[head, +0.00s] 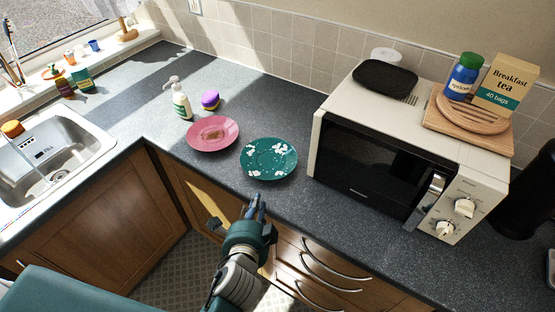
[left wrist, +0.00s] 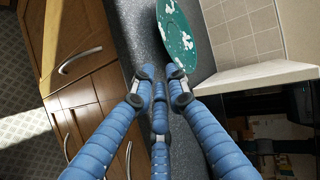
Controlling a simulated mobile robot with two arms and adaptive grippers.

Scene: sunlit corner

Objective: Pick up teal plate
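The teal plate (head: 255,170) with white patches lies flat on the dark worktop, near its front edge, between the pink plate and the microwave. It also shows in the left wrist view (left wrist: 172,34), partly cut off at the top. My left gripper (head: 257,203) is just in front of the plate, at the worktop's front edge, apart from it. In the left wrist view its blue fingers (left wrist: 160,80) are spread with nothing between them, pointing toward the plate. My right gripper is not in view.
A pink plate (head: 213,144) with a brown patch lies left of the teal plate. Behind stand a soap bottle (head: 181,104) and a purple sponge (head: 210,99). The microwave (head: 370,175) stands close on the right. The sink (head: 42,165) is at left; drawers (head: 315,265) lie below.

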